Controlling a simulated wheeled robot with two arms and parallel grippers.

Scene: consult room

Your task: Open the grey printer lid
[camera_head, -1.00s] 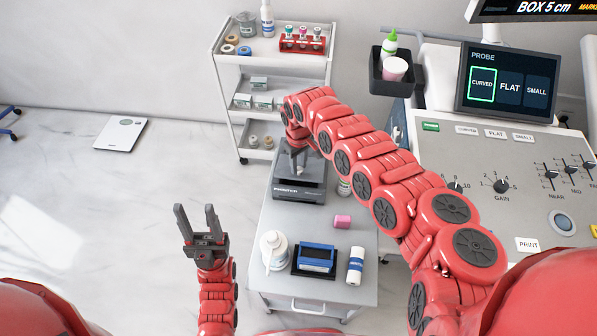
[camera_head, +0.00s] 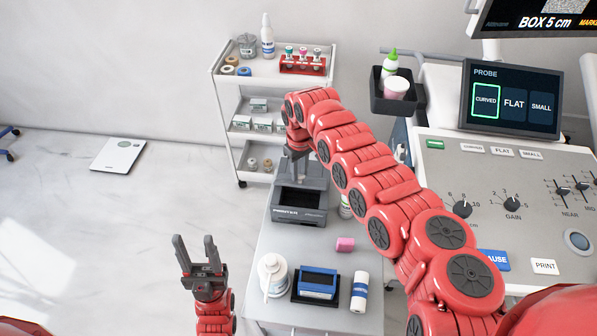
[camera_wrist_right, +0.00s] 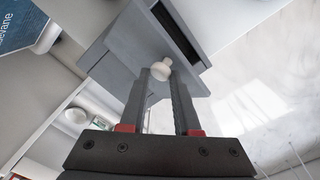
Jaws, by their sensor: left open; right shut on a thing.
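The grey printer (camera_head: 299,214) stands at the far end of the small white table. Its lid (camera_head: 314,171) is tilted up at the back, and a dark opening shows in front of it. My right gripper (camera_head: 297,160) is at the lid, partly hidden by its own arm. In the right wrist view the gripper (camera_wrist_right: 160,80) is shut on the white knob (camera_wrist_right: 161,68) of the grey lid (camera_wrist_right: 135,42). My left gripper (camera_head: 195,245) is open and empty, left of the table and apart from everything.
A white cart (camera_head: 227,107) stands behind; the ultrasound console (camera_head: 450,190) is at right.

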